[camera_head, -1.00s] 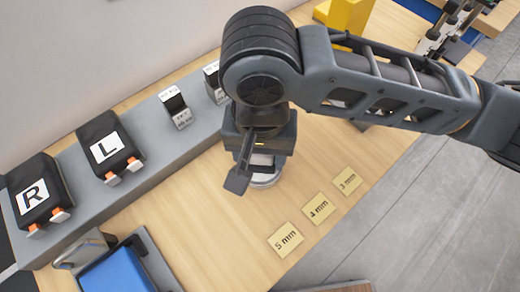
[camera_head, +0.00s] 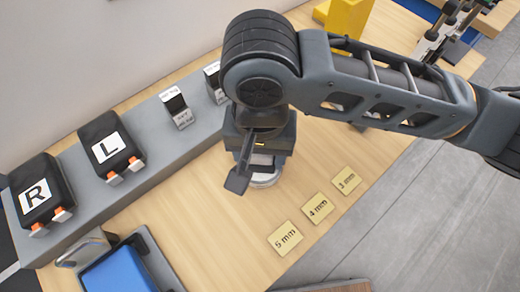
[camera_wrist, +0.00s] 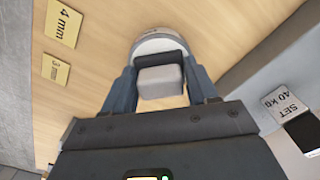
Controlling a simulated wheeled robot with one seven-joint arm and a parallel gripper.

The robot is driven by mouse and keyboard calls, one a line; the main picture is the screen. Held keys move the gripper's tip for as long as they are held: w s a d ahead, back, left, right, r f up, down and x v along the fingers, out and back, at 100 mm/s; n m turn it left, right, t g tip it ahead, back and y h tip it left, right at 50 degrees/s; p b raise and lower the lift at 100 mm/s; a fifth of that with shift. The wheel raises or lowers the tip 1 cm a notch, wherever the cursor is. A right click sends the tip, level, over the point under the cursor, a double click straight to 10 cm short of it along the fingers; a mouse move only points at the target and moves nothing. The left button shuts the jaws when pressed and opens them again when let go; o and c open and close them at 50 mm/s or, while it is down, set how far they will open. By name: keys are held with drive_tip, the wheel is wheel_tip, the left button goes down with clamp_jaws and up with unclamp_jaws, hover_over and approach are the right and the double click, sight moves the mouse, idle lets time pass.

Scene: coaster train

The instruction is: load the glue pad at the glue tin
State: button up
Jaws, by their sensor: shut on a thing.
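My gripper (camera_head: 255,168) points down over the wooden table. In the wrist view its two fingers are closed on a small block with a grey face and a dark edge, which I take to be the glue pad (camera_wrist: 160,83). A round, pale-rimmed tin, which looks like the glue tin (camera_head: 265,181), stands on the table right under the gripper. It also shows in the wrist view (camera_wrist: 158,42), just beyond the pad. The gripper and pad hide most of the tin. I cannot tell whether the pad touches the glue.
A grey shelf (camera_head: 150,190) behind holds black R (camera_head: 38,190) and L (camera_head: 110,146) pieces and labelled blocks (camera_head: 177,110). A blue-topped tray (camera_head: 120,272) stands front left.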

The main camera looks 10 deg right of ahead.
drive_tip(key=shift+f, duration=0.1)
wheel_tip(320, 180, up, 5)
drive_tip(key=p, duration=0.5)
drive_tip(key=shift+r, duration=1.1)
